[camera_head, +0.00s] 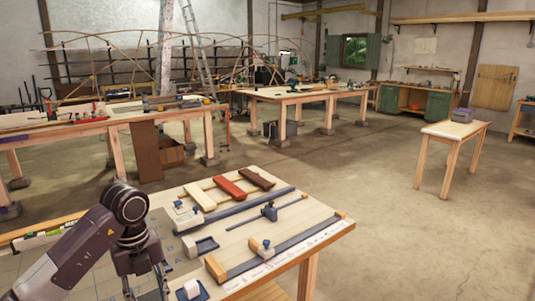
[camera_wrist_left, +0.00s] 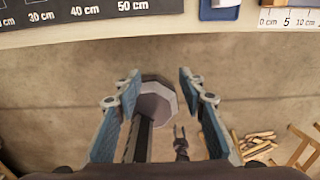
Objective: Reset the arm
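My left arm (camera_head: 85,240) comes in from the lower left in the head view, bent at a dark round joint. My left gripper (camera_head: 148,287) points down at the near side of the workbench (camera_head: 325,222), partly cut off by the bottom edge. My right arm does not show in the head view. A small dark forked shape (camera_wrist_left: 181,143) in the left wrist view is too unclear to identify.
Wood pieces (camera_wrist_left: 255,145) lie lower right in the wrist view. Open floor extends right.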

